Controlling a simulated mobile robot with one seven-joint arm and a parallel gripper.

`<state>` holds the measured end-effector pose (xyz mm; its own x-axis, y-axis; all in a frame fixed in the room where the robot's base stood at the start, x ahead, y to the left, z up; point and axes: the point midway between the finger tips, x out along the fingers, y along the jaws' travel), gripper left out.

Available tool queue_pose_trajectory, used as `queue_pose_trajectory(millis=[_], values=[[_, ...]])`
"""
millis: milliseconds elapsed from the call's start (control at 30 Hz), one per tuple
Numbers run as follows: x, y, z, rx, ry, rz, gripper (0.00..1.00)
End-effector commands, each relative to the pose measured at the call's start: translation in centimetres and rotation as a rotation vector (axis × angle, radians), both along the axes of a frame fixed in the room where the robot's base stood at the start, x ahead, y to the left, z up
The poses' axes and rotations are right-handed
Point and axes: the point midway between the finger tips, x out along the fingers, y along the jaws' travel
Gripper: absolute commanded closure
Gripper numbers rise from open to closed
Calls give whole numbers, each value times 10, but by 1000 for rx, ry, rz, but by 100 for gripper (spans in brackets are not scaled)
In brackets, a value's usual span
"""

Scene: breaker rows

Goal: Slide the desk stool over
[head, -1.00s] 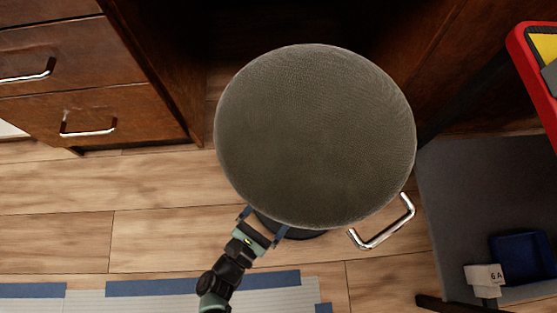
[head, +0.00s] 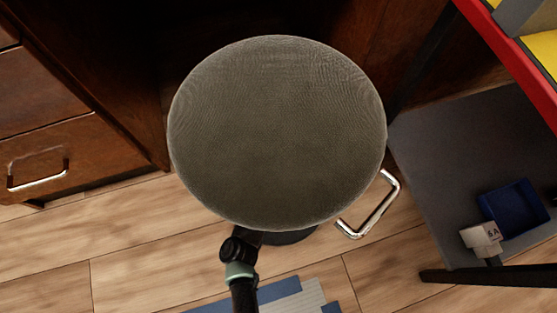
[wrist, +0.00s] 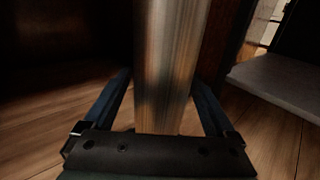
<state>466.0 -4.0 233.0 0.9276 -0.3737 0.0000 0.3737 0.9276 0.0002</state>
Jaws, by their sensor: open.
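The desk stool has a round grey-brown seat (head: 277,135) that fills the middle of the head view. A bright metal handle (head: 368,207) juts out at its lower right, and part of a dark base shows under the near edge. In the wrist view the stool's metal post (wrist: 167,65) stands upright between the fingers of my gripper (wrist: 162,80). The gripper is open, with one finger on each side of the post. I cannot tell whether either finger touches it. In the head view the seat hides the fingers.
A wooden desk with a drawer (head: 45,155) is at the left, with a dark knee space behind the stool. At the right are a grey shelf (head: 430,150), a blue bin (head: 513,208) and a red-edged rack (head: 500,50).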

Motion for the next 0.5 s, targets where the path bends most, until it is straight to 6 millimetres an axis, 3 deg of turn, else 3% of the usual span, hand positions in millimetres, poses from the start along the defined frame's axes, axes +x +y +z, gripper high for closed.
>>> queue_pose_trajectory(millis=[200,500], values=[[0,0,0,0,0,0,11],[0,0,0,0,0,0,65]])
